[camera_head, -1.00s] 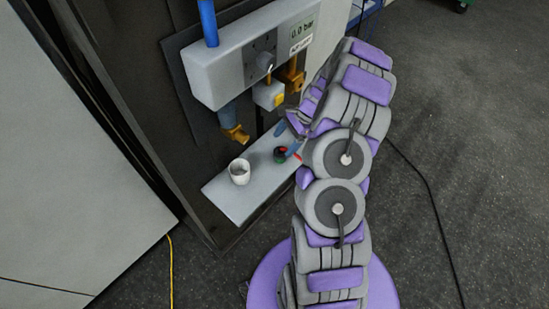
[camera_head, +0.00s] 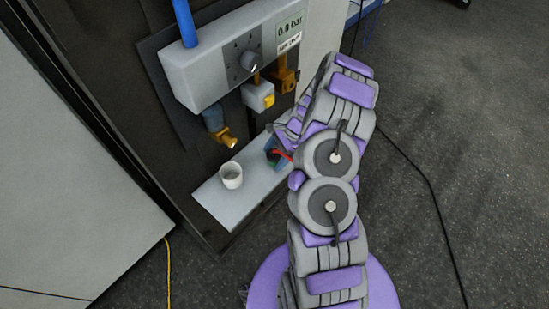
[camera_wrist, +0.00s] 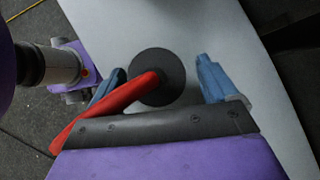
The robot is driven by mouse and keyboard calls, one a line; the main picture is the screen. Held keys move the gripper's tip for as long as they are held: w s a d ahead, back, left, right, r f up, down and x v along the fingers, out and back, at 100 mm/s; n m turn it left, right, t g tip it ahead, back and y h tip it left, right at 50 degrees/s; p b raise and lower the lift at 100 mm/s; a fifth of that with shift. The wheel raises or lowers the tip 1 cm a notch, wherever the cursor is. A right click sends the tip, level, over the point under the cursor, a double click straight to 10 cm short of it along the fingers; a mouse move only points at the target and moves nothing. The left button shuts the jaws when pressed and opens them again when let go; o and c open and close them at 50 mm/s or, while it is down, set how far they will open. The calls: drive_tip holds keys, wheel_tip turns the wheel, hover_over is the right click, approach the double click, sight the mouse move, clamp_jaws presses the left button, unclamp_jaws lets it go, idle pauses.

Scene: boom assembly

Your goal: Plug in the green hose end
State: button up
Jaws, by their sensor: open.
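My gripper (camera_head: 273,153) is low over the shelf, partly hidden behind my arm. In the wrist view its two blue fingers (camera_wrist: 160,70) are spread apart. A dark round disc (camera_wrist: 172,90) lies between them on the shelf surface. A red lever-like bar (camera_wrist: 105,108) runs from the disc to the lower left, passing in front of the left finger. I cannot tell whether the fingers touch either. The red bar also shows beside the gripper in the head view (camera_head: 282,155). No green hose end can be clearly made out. A brass fitting (camera_head: 226,138) hangs below the panel.
A white cup (camera_head: 231,177) stands on the grey shelf (camera_head: 226,203), left of my gripper. A black cable (camera_head: 432,184) lies on the floor at right.

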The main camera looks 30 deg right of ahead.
sight(268, 156)
drive_tip(key=shift+f, duration=0.35)
drive_tip(key=shift+s+a+r, duration=0.1)
drive_tip(key=shift+a, duration=1.1)
drive_tip(key=shift+c, duration=0.3)
drive_tip(key=shift+a, duration=0.2)
drive_tip(key=shift+c, duration=0.8)
drive_tip(key=shift+d, duration=0.2)
drive_tip(key=c, duration=0.3)
drive_tip(key=shift+d, duration=0.75)
drive_tip(key=c, duration=0.5)
drive_tip(key=shift+a+r, duration=0.15)
drive_tip(key=shift+a, duration=0.35)
drive_tip(key=shift+r+p, duration=0.3)
drive_tip(key=shift+r, duration=0.3)
drive_tip(key=shift+w+d+r+p, duration=0.1)
drive_tip(key=shift+r+p, duration=0.1)
drive_tip(key=shift+r, duration=0.4)
drive_tip(key=shift+w+d+r+p, duration=0.1)
drive_tip(key=shift+r+p, duration=0.1)
drive_tip(key=shift+r, duration=0.4)
drive_tip(key=s+d, duration=0.2)
drive_tip(key=s, duration=0.3)
drive_tip(key=s+d+p, duration=0.1)
drive_tip(key=s+d, duration=0.1)
drive_tip(key=s, duration=0.2)
drive_tip(key=s+d+r+p, duration=0.1)
drive_tip(key=s+d, duration=0.2)
drive_tip(key=s, duration=0.2)
drive_tip(key=shift+s+r, duration=0.1)
drive_tip(key=shift+s, duration=0.2)
